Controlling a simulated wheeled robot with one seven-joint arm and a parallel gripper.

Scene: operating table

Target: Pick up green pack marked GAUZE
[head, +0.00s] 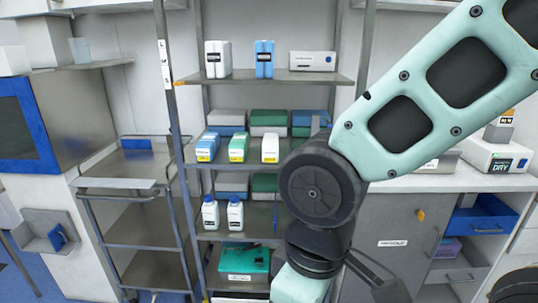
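No label in the head view can be read as GAUZE, so I cannot tell which pack is meant. A bottle-like pack with a green and yellow front (238,148) stands on the middle shelf between a blue one (207,147) and a white one (270,148). Behind them are stacked flat packs, with a dark green pack (268,118) between grey and blue ones. Another dark green pack (264,184) lies on the shelf below, partly hidden by my arm. My arm crosses the right and lower middle; its end runs out of the bottom edge, and my gripper cannot be made out.
The metal shelf rack (170,95) holds white and blue containers on top, two white bottles low down, and a teal box (243,262) at the bottom. A steel trolley (130,165) stands left of it. A counter with drawers (405,245) is at right.

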